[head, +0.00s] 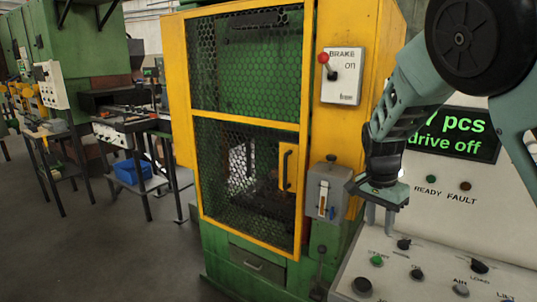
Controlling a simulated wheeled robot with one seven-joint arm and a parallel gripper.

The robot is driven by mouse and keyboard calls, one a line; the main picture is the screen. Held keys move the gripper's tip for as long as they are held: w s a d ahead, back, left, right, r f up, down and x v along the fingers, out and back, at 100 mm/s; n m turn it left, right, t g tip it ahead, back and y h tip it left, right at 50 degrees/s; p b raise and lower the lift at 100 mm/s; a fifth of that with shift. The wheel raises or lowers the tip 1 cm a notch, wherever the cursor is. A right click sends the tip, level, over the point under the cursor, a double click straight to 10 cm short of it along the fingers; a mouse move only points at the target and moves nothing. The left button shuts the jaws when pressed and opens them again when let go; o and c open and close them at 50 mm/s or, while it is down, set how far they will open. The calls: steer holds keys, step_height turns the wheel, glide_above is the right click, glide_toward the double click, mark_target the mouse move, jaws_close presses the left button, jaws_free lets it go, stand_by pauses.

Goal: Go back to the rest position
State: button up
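My gripper (380,221) hangs at the right of the head view, pointing down, with its two fingers apart and nothing seen between them. It is above the left part of a sloped control panel (420,262). The arm comes down from the upper right and partly covers a display (458,136) with green text, of which "pcs" and "drive off" can be read. The exact gap between the fingertips and the panel cannot be told.
A press (255,160) with a yellow mesh door stands left of my gripper. It carries a brake box (343,76) with a red-knobbed lever and a grey lever box (327,190). Knobs (404,244) stick up from the panel. Open floor (110,255) lies left.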

steer(key=s+a+r+n+y, duration=0.25)
steer(key=s+a+n, duration=0.55)
steer(key=s+a, duration=0.45)
steer(key=s+a+n, duration=0.1)
steer(key=s+n, duration=1)
steer(key=s, duration=0.8)
steer(key=shift+a+r, duration=0.3)
steer(key=shift+a, duration=0.1)
